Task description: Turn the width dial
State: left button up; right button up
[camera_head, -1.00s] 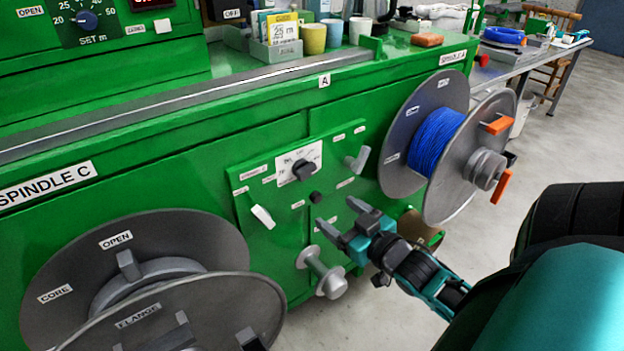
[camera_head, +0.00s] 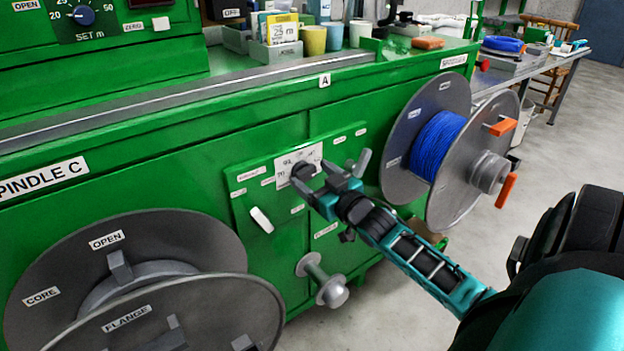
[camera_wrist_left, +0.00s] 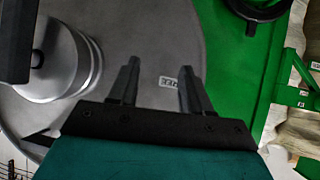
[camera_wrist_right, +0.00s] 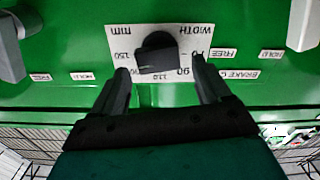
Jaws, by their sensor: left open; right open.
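The width dial (camera_head: 303,171) is a dark knob on a white scale plate on the green front panel. In the right wrist view the dial (camera_wrist_right: 158,55) sits between and just beyond the two fingertips, on a plate marked WIDTH and mm. My right gripper (camera_head: 325,176) is open in front of it, its fingers partly overlapping the plate in the head view; I cannot tell whether they touch the knob. The open right fingers also show in the right wrist view (camera_wrist_right: 160,85). My left gripper (camera_wrist_left: 157,80) is open and empty near a grey spool flange.
A white lever (camera_head: 262,219) and a grey lever (camera_head: 361,162) flank the dial. A spool of blue cable (camera_head: 437,144) stands to the right, a large empty reel (camera_head: 130,280) to the lower left. A grey spindle (camera_head: 322,280) juts out below.

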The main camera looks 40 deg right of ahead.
jog(key=shift+w, duration=0.5)
jog(key=shift+c, duration=0.4)
jog(key=c, duration=1)
jog(key=shift+o, duration=0.2)
